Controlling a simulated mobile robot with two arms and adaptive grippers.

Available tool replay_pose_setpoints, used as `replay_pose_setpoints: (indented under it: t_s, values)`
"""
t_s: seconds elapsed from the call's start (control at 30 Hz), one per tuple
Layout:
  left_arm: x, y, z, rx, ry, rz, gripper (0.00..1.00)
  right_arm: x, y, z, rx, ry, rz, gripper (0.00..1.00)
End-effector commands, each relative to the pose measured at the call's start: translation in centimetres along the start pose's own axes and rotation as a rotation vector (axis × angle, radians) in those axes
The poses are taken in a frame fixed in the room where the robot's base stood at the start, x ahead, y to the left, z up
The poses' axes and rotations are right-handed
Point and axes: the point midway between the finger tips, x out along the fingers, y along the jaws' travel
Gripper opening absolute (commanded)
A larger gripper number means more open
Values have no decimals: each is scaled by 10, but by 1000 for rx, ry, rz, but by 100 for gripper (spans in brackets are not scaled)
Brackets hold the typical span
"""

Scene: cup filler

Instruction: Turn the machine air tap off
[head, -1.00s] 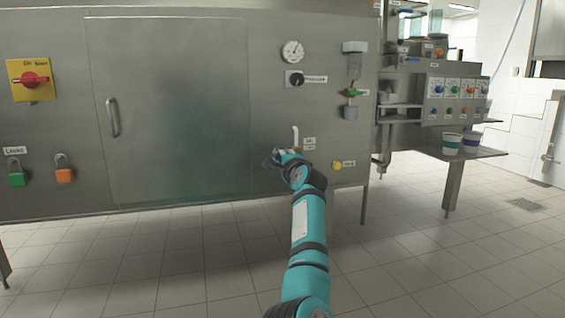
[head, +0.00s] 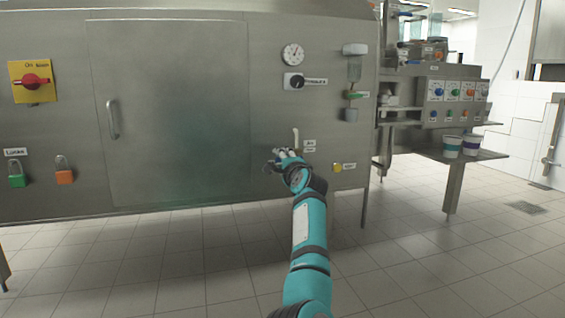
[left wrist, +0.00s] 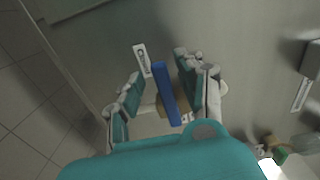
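My left gripper (head: 280,160) is at the lower right part of the machine front, just right of the big door. In the left wrist view its two fingers (left wrist: 158,68) are spread, one on each side of a blue tap handle (left wrist: 166,95) with a brass-coloured body (left wrist: 164,107) behind it. Gaps show between the handle and both fingers, so the handle is not gripped. A small white label (left wrist: 142,61) is beside the handle. In the head view my gripper mostly hides the handle. My right gripper is not in view.
A pale upright bar (head: 295,137) and small labels (head: 309,146) are just above and right of my gripper. A yellow button-like part (head: 336,168) is to the right. The floor in front is clear.

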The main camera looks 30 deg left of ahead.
Motion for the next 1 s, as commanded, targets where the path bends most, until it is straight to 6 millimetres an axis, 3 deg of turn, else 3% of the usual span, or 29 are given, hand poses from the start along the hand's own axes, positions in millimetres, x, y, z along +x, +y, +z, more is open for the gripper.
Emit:
replay_pose_setpoints:
  t_s: [0.27, 0.7, 1.0]
  values:
    - [-10, -1, -1, -2, 2, -3, 38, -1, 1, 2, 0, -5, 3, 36]
    - [-70, 0, 0, 0, 1, 0, 38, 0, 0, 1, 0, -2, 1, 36]
    - [-76, 0, 0, 0, 0, 0, 38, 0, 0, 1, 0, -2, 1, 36]
